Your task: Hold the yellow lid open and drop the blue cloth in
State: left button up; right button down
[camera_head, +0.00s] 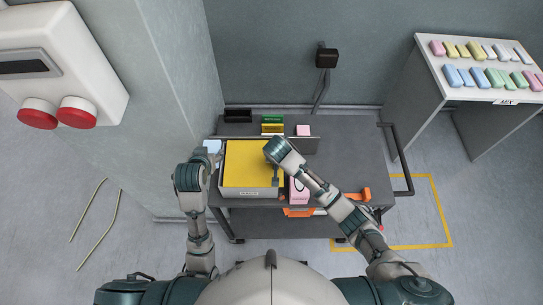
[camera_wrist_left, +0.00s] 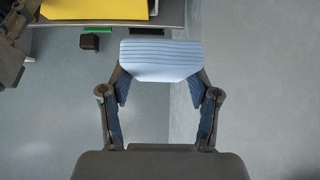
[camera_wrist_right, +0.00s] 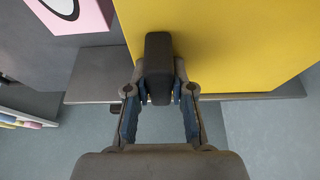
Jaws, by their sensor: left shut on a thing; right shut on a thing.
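The yellow lid (camera_head: 246,160) covers the top of a white box (camera_head: 232,192) on the grey cart. I cannot tell whether it is slightly raised. My right gripper (camera_head: 275,166) is at the lid's right side, shut on its dark handle (camera_wrist_right: 158,68); the yellow lid also fills the upper right wrist view (camera_wrist_right: 225,45). The blue cloth (camera_wrist_left: 160,60), pale blue with darker stripes, is pinched in my left gripper (camera_wrist_left: 160,88). In the head view the cloth (camera_head: 212,146) is just left of the box's far left corner, apart from the lid, with my left gripper (camera_head: 203,158) beside it.
A pink box (camera_head: 298,192) stands right of the white box. Orange items (camera_head: 357,195) lie on the cart's right. Green and yellow boxes (camera_head: 272,124) and a black tray (camera_head: 237,116) stand behind. A side table (camera_head: 435,72) with coloured packs is far right.

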aim_at(240, 161)
pick_arm(q)
jog(key=shift+r+p, duration=0.35)
jog(key=shift+r, duration=0.15)
pick_arm(e)
jog(key=shift+s+d+f, duration=0.1)
jog(key=shift+d, duration=0.6)
pick_arm(q)
jog(key=shift+d+r+p, duration=0.2)
jog(key=shift+r+p, duration=0.25)
jog(key=shift+r, duration=0.05)
jog(key=shift+d+r+p, duration=0.2)
jog(key=shift+r+p, duration=0.25)
jog(key=shift+a+r+p, duration=0.4)
jog(key=shift+r+p, duration=0.4)
jog(key=shift+d+r+p, duration=0.25)
jog(key=shift+r+p, duration=0.5)
jog(key=shift+r, duration=0.05)
jog(key=shift+a+r+p, duration=0.15)
jog(key=shift+r+p, duration=0.5)
jog(key=shift+p, duration=0.05)
pick_arm(e)
jog(key=d, duration=1.1)
jog(key=shift+d+f, duration=0.15)
jog(key=shift+d, duration=0.15)
jog(key=shift+s, duration=0.1)
